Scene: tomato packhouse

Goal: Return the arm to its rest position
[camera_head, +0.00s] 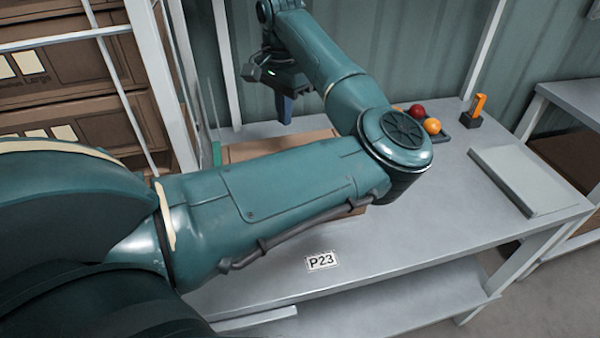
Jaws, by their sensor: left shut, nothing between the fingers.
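My left arm, teal, comes in from the left and bends at an elbow above the table (400,243). From the elbow its forearm runs back up and to the left. My left gripper (285,108) hangs at the far side of the table, pointing down, near the back wall. Its fingers look closed together with nothing between them. My right gripper is not in view.
A cardboard box (265,149) stands on the table, partly hidden behind my arm. A dark tray (442,136) holds a red tomato (417,111) and an orange tomato (432,126). An orange tool in a black holder (472,119) and a pale flat panel (522,178) lie rightward. Shelved boxes (75,90) stand left.

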